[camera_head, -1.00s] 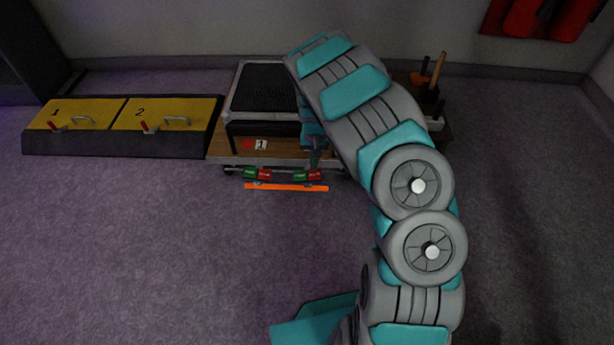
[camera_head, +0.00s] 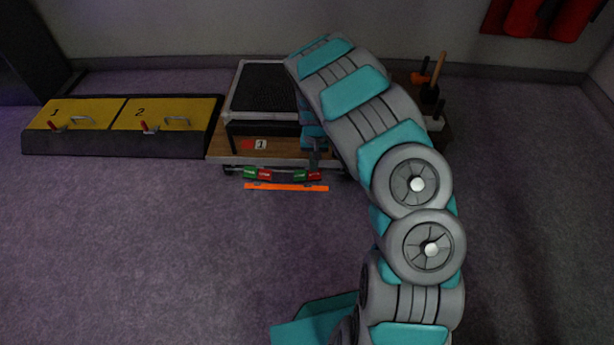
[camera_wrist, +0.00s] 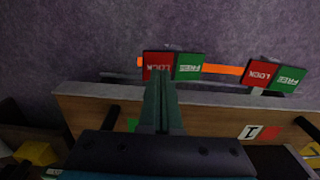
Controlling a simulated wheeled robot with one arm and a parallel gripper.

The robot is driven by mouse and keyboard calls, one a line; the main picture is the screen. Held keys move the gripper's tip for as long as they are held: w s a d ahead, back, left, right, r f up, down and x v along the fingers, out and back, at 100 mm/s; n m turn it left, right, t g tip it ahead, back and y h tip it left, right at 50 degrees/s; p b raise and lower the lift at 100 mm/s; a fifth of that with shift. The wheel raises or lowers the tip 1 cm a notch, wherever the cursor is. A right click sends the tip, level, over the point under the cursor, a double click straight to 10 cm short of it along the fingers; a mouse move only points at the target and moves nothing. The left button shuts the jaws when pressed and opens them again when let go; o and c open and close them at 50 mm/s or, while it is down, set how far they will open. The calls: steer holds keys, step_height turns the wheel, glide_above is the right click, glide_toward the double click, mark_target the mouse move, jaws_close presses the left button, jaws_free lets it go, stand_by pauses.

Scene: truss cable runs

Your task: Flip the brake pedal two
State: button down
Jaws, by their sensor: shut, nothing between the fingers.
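Two brake pedals with red LOCK and green FREE plates sit at the cart's front edge. The one without the "1" label beside it, taken as brake pedal two (camera_head: 307,175), is at right in the head view and at left in the wrist view (camera_wrist: 188,65). The other pedal (camera_head: 257,174) also shows at right in the wrist view (camera_wrist: 274,76). My gripper (camera_wrist: 162,82) is shut and empty. Its tips overlap the lower part of pedal two's LOCK plate in the wrist view; I cannot tell whether they touch. My arm mostly hides the gripper in the head view.
The wooden cart (camera_head: 222,147) carries a black-topped case (camera_head: 265,88). An orange bar (camera_head: 286,187) runs along its front near the floor. A yellow-topped box (camera_head: 95,112) with handles stands left. Tools (camera_head: 436,82) stand behind my arm. The front floor is clear at left.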

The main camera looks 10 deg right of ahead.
steer(key=shift+f, duration=1.25)
stand_by(0.7)
steer(key=shift+r+p, duration=0.65)
steer(key=shift+r, duration=2.9)
steer(key=shift+r, duration=0.2)
step_height(320, 180, up, 13)
steer(key=p, duration=0.2)
glide_above(314, 175)
steer(key=s+d, duration=0.2)
steer(key=s, duration=0.5)
steer(key=s+r+p, duration=0.2)
steer(key=s+r, duration=0.7)
steer(key=s+a+r+n+p, duration=0.1)
steer(key=s+r, duration=0.2)
steer(key=s, duration=0.5)
steer(key=s+a+r+n+g+p, duration=0.1)
steer(key=s+r, duration=0.3)
steer(key=s, duration=0.5)
steer(key=s+a+r+n+p, duration=0.1)
steer(key=s+r, duration=0.3)
steer(key=s, duration=0.5)
steer(key=shift+a+r+g+p, duration=0.25)
steer(key=shift+a+g+p, duration=0.15)
steer(key=shift+a+p, duration=0.15)
